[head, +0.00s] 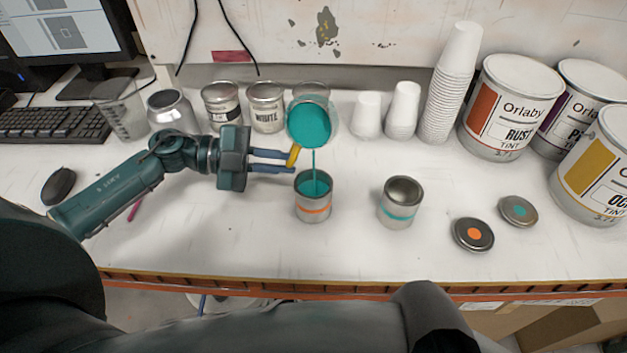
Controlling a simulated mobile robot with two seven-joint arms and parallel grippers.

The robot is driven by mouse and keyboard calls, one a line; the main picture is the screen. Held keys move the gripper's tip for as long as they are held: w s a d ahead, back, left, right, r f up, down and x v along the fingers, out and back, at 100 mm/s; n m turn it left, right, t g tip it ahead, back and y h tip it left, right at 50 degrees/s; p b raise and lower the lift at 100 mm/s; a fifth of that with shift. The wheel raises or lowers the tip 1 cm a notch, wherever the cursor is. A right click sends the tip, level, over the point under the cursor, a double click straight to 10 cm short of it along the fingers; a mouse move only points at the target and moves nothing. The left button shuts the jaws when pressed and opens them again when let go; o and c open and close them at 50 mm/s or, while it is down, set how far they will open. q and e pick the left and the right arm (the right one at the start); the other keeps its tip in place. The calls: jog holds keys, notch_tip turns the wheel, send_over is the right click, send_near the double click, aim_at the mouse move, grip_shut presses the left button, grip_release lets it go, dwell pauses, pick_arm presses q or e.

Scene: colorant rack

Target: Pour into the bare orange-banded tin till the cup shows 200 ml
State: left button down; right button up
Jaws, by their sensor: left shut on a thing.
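The orange-banded tin (313,208) stands upright and open near the front middle of the table, with teal liquid visible inside. My left gripper (292,160) is shut on the yellow handle of a clear cup (309,122). The cup is tilted above and behind the tin, with its mouth toward me and teal liquid in it. A thin teal stream (314,162) runs from its lip into the tin. I cannot read any level marks on the cup. My right gripper is out of view.
A teal-banded tin (400,204) stands open to the right. Lids with an orange dot (473,234) and a teal dot (518,211) lie beyond it. Several tins, white cups (450,90) and large Orlaby cans (508,110) line the back. A clear measuring cup (121,112) stands left.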

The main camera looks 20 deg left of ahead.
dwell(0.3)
pick_arm(q)
notch_tip(320, 180, up, 6)
jog(key=w+a+n+g+h, duration=0.1)
jog(key=w+n+h, duration=0.1)
jog(key=n, duration=0.7)
jog(key=shift+w+f, duration=0.25)
jog(key=shift+w, duration=0.05)
jog(key=shift+s, duration=0.1)
dwell(0.4)
